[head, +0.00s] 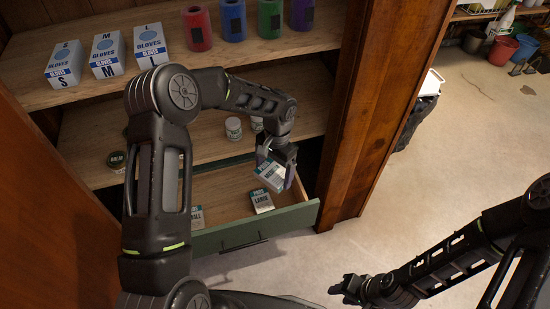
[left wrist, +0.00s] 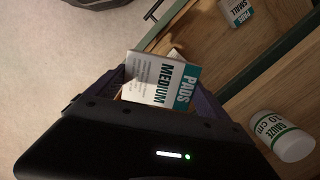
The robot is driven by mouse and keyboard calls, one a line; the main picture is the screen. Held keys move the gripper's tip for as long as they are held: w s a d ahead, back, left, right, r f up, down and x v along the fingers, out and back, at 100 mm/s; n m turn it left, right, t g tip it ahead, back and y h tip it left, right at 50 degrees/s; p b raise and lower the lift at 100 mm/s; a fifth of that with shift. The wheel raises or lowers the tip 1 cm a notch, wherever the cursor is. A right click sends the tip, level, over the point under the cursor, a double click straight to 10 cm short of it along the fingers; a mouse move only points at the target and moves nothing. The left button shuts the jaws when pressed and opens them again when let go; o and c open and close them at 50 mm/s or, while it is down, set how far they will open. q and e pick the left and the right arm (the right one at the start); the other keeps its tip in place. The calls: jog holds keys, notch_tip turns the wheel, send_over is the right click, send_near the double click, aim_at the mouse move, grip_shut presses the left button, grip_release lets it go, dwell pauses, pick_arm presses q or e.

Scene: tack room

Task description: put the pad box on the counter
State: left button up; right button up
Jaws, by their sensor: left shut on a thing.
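A white and teal pad box labelled MEDIUM (head: 269,174) is held in my left gripper (head: 276,169), above the open drawer (head: 287,216). In the left wrist view the pad box (left wrist: 150,78) sits tilted between the fingers of my left gripper (left wrist: 162,92), its label facing the camera. My right gripper (head: 347,290) is low over the floor at the bottom, away from the drawer; its finger opening is not clear. I cannot make out a counter in these views.
A LARGE pad box (head: 262,201) and a partly hidden SMALL one (head: 196,215) are in the drawer. White gauze tubs (head: 233,128) stand on the shelf behind. Glove boxes (head: 106,55) and coloured rolls (head: 233,20) fill the upper shelf. A wooden post (head: 372,110) is close right; open floor (head: 455,130) lies beyond.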

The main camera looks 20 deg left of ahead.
pick_arm(q)
jog(key=s+r+n+p, duration=0.4)
jog(key=r+p, duration=0.4)
jog(key=r, duration=0.4)
jog(key=shift+s+d+r, duration=0.3)
jog(key=shift+d+r, duration=0.05)
jog(key=shift+d, duration=0.1)
pick_arm(e)
notch_tip(320, 180, up, 11)
jog(key=shift+s+a+r, duration=0.2)
jog(key=shift+s+a, duration=0.15)
jog(key=shift+s, duration=0.05)
pick_arm(q)
jog(key=shift+d, duration=0.1)
